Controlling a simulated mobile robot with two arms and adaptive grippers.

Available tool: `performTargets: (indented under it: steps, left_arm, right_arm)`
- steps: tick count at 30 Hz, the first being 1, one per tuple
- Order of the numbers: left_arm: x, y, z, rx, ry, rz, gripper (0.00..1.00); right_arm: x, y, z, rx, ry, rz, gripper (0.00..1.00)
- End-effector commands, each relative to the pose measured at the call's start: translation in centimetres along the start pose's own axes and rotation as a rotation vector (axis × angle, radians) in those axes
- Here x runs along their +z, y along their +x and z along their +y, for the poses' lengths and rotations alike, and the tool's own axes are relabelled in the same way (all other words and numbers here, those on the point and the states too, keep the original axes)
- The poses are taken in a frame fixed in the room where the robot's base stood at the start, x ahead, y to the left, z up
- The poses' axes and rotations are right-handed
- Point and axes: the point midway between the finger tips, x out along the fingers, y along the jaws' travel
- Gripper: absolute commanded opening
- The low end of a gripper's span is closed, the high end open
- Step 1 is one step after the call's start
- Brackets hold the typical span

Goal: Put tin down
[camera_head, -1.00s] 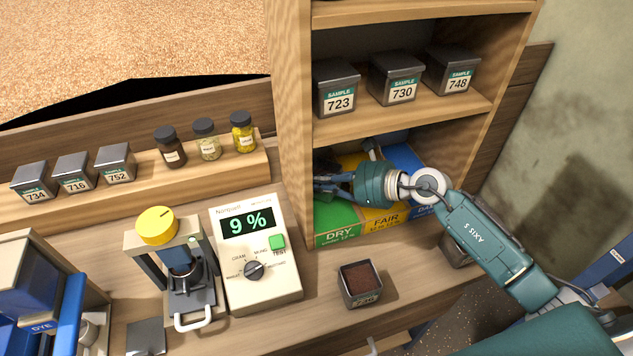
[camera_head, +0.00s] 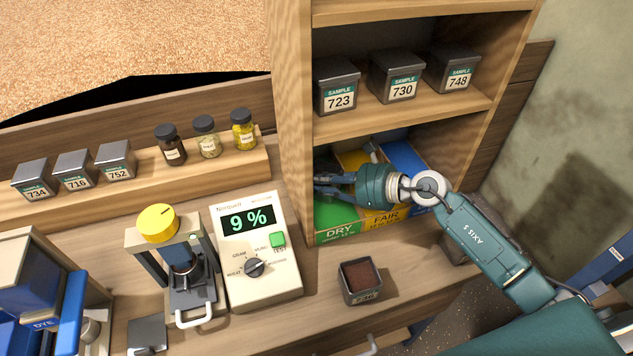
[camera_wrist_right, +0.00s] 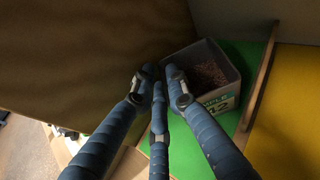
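In the right wrist view an open dark tin (camera_wrist_right: 207,78) with reddish-brown grains and a sample label ending in 2 rests on the green DRY section (camera_wrist_right: 240,60). My right gripper's three fingers (camera_wrist_right: 160,82) reach beside it, and the right finger overlaps the tin's left side. I cannot tell whether that finger touches it. In the head view my right gripper (camera_head: 328,187) reaches into the lower shelf bay, above the green DRY section (camera_head: 336,218); that tin is hidden there. Another open tin (camera_head: 362,281) with brown contents stands on the bench. My left gripper is not in view.
Yellow FAIR (camera_head: 383,220) and blue (camera_head: 402,158) sections lie beside the green one. Wooden uprights (camera_head: 292,120) bound the bay, and closed tins (camera_head: 396,76) stand on the shelf above. A moisture meter (camera_head: 262,285) reading 9% stands on the bench.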

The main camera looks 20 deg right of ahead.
Motion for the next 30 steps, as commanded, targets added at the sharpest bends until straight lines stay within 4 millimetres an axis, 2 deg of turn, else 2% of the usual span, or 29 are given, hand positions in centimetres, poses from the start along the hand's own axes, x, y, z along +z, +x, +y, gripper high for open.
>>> performTargets:
  steps: [5,12,15,21,30]
  left_arm:
    - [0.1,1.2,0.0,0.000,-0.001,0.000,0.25]
    - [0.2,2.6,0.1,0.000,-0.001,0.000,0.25]
    - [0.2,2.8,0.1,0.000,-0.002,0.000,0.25]
    - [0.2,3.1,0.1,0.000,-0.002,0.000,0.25]
    - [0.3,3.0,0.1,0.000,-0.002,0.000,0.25]
  right_arm:
    - [-0.7,-3.5,-0.1,-0.002,-0.004,0.008,0.14]
    - [-0.6,-8.7,0.1,0.000,-0.005,0.008,0.14]
    - [-0.5,-10.0,0.0,-0.001,0.001,0.005,0.14]
    - [-0.2,-11.4,0.0,0.000,-0.001,0.004,0.14]
    - [-0.1,-11.5,0.0,0.000,-0.002,0.002,0.14]
